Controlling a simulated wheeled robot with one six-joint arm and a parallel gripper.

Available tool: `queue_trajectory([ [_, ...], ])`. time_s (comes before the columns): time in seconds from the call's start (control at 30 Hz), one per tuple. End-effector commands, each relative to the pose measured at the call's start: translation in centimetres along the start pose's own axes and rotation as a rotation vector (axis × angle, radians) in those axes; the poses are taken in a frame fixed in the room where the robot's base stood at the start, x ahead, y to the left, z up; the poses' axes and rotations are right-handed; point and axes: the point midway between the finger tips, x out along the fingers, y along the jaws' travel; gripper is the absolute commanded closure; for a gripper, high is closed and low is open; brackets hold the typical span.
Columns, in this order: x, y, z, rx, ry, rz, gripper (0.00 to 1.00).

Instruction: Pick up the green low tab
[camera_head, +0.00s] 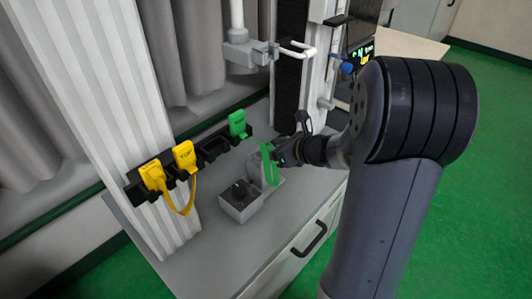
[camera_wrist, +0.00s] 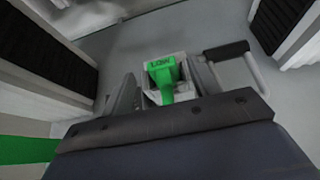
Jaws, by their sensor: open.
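A green tab with a strap (camera_head: 268,163) stands upright at a grey holder on the bench. In the wrist view the green tab (camera_wrist: 162,72) sits in a light grey holder, and its label seems to read LOW. My gripper (camera_head: 285,154) is open just to the right of this tab in the head view. In the wrist view the tab lies between the two fingers of my gripper (camera_wrist: 165,85). I cannot tell whether the fingers touch it. Its lower part is partly hidden by my gripper.
A black rack (camera_head: 205,150) on the left holds two yellow tabs (camera_head: 184,155) and another green tab (camera_head: 237,122). A grey open box (camera_head: 240,207) stands in front of the green strap. The tower's column and grey bracket (camera_head: 245,53) rise behind. The bench front has a drawer handle (camera_head: 309,239).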

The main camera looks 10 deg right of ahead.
Motion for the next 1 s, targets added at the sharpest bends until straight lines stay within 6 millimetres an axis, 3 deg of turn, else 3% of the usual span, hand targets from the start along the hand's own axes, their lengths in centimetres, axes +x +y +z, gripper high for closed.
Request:
queue_trajectory([
  [0.4, 5.0, -0.3, 0.0, 0.000, 0.000, 0.001, 0.42],
  [0.67, 5.4, -0.3, 0.1, -0.001, -0.001, 0.000, 0.42],
  [1.0, 5.4, -0.3, 0.1, 0.000, -0.001, 0.000, 0.67],
])
